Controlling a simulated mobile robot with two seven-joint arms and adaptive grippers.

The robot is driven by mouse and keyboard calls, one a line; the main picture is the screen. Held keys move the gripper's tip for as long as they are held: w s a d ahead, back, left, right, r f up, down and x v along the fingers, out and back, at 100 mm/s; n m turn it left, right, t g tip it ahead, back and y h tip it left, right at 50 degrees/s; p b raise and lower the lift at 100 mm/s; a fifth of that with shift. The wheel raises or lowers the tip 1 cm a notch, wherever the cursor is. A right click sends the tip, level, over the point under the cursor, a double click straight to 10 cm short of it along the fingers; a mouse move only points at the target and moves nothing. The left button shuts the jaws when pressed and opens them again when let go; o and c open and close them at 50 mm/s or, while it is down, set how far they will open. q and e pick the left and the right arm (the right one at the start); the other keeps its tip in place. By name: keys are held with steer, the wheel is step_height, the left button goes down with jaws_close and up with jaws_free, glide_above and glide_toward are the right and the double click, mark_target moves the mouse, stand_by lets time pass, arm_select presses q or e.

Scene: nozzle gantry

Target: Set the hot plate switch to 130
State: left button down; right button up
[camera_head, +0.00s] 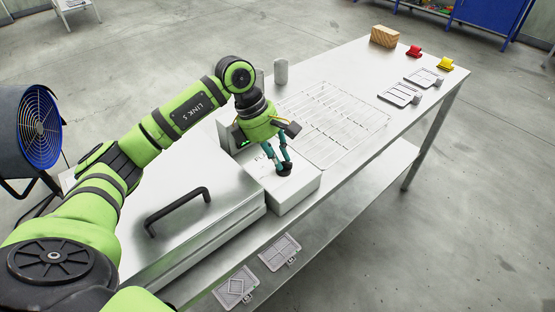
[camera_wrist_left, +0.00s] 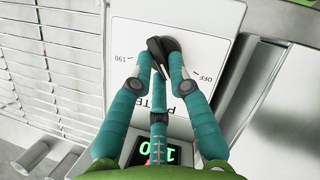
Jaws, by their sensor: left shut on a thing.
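The hot plate's white control box (camera_head: 300,187) sits on the steel table, with a dark round switch knob (camera_head: 285,170) on its top. My left gripper (camera_head: 284,165) points down at the knob. In the left wrist view, the left gripper's teal fingers (camera_wrist_left: 161,68) are shut on the black handle of the switch (camera_wrist_left: 170,44). A green-digit display (camera_wrist_left: 150,153) is partly covered by the gripper. The right gripper is not in view.
A silver lid with a black handle (camera_head: 178,211) lies left of the control box. A slotted grid (camera_head: 330,120) is beyond it. A wooden block (camera_head: 384,36), a red clip (camera_head: 414,51) and a yellow clip (camera_head: 446,63) stand at the far end. A fan (camera_head: 38,130) is at left.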

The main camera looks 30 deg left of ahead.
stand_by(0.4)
arm_select(q)
steer(key=c, duration=1.2)
jaws_free()
steer(key=shift+r, duration=0.1)
steer(key=shift+a+r, duration=0.2)
steer(key=shift+r, duration=0.15)
steer(key=v, duration=1.1)
